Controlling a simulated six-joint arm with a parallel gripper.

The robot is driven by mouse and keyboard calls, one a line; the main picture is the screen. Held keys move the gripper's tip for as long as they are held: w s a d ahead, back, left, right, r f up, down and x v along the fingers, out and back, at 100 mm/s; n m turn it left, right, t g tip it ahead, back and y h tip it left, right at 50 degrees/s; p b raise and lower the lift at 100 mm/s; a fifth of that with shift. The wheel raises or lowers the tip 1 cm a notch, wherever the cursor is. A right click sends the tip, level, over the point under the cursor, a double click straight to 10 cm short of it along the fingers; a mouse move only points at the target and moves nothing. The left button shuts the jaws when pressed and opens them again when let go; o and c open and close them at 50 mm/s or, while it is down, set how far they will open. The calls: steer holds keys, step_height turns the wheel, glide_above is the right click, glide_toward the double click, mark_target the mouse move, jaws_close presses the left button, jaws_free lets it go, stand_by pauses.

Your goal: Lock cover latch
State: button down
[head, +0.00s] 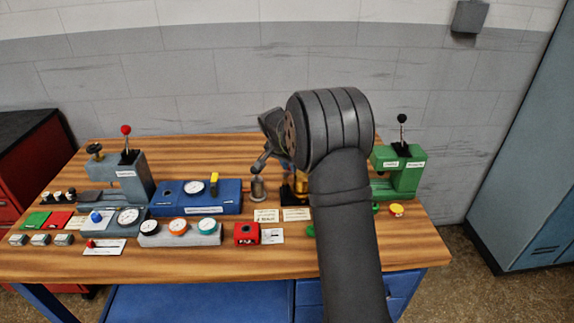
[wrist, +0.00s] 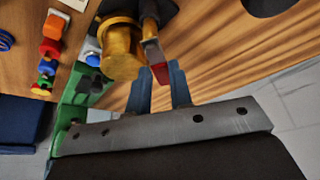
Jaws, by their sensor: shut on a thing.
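A brass-coloured round chamber (wrist: 122,52) stands at the top of the wrist view, with a dark cover part over its top. A metal latch lever with a red tip (wrist: 158,72) sticks out beside it toward my gripper. My gripper (wrist: 161,76) has its two blue-grey fingers around the red tip and is shut on it. In the head view the brass chamber (head: 301,184) shows only in part, behind my arm. The fingers and the latch are hidden there, so I cannot tell the latch's locked state.
A green press (head: 402,172) stands right of my arm. Left are a grey metal cylinder (head: 258,188), a blue gauge box (head: 196,205), a grey press (head: 128,178) and a three-dial block (head: 180,234). The wooden table's (head: 270,262) front strip is clear.

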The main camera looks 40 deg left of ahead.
steer(key=m+h, duration=0.1)
steer(key=m, duration=0.1)
steer(key=d+m+h, duration=0.1)
steer(key=m, duration=0.2)
steer(key=shift+m, duration=0.3)
steer(key=m, duration=0.1)
steer(key=m+g+h, duration=0.1)
steer(key=m, duration=0.1)
steer(key=d+m, duration=0.1)
steer(key=m, duration=0.1)
steer(key=shift+s+r+h, duration=0.1)
steer(key=shift+s+h, duration=0.15)
steer(key=shift+h, duration=0.15)
steer(key=shift+m+g, duration=0.3)
steer(key=shift+m, duration=0.1)
steer(key=c, duration=1.3)
jaws_free()
steer(key=v, duration=1.7)
steer(key=shift+s+a+r, duration=0.1)
steer(key=shift+s+a, duration=0.15)
